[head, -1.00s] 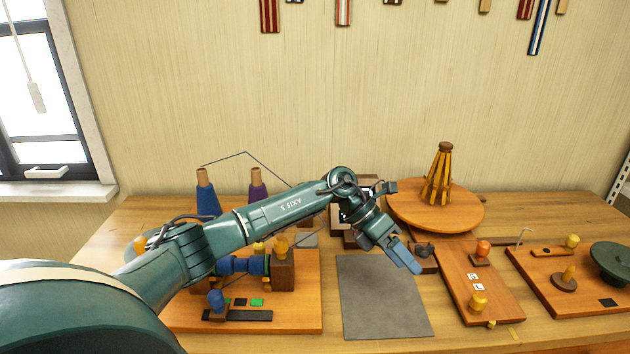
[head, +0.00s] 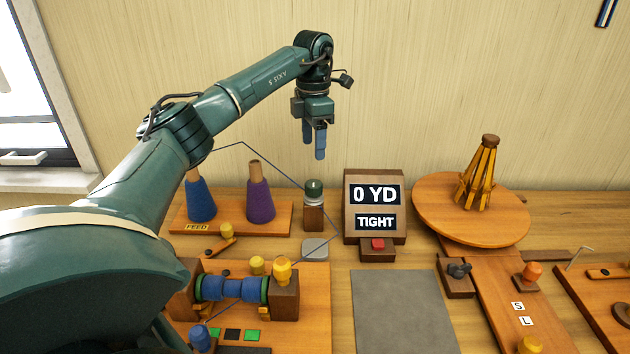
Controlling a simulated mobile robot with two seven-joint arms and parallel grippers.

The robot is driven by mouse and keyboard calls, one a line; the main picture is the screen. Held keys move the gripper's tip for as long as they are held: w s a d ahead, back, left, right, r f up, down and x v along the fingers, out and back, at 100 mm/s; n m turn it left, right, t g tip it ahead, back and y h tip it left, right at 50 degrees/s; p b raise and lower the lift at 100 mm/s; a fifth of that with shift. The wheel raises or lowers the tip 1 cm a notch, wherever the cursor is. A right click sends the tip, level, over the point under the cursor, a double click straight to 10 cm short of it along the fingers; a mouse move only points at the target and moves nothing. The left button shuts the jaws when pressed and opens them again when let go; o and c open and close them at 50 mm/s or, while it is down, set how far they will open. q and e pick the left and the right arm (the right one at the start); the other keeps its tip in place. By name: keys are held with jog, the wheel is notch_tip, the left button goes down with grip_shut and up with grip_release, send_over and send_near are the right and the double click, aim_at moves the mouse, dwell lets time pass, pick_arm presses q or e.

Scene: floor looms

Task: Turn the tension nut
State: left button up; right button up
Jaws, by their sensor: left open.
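A dark green round knob (head: 314,189), which looks like the tension nut, sits on a short wooden post behind the winder. A thread runs close by it from the cones. A display box (head: 351,218) just right of it reads "0 YD" and "TIGHT". My left gripper (head: 314,155) points down above the knob, its blue fingers open and empty. Its tips look clear of the knob. My right gripper is not in view.
A blue cone (head: 200,200) and a purple cone (head: 260,199) stand left of the knob. The winder (head: 232,288) is in front. A red button (head: 378,244) sits below the display. A grey mat (head: 402,310) is bare. A round turntable (head: 440,215) is at right.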

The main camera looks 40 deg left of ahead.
aim_at(314, 183)
pick_arm(q)
notch_tip(314, 183, down, 12)
jog(key=shift+r, duration=0.2)
jog(key=c, duration=1)
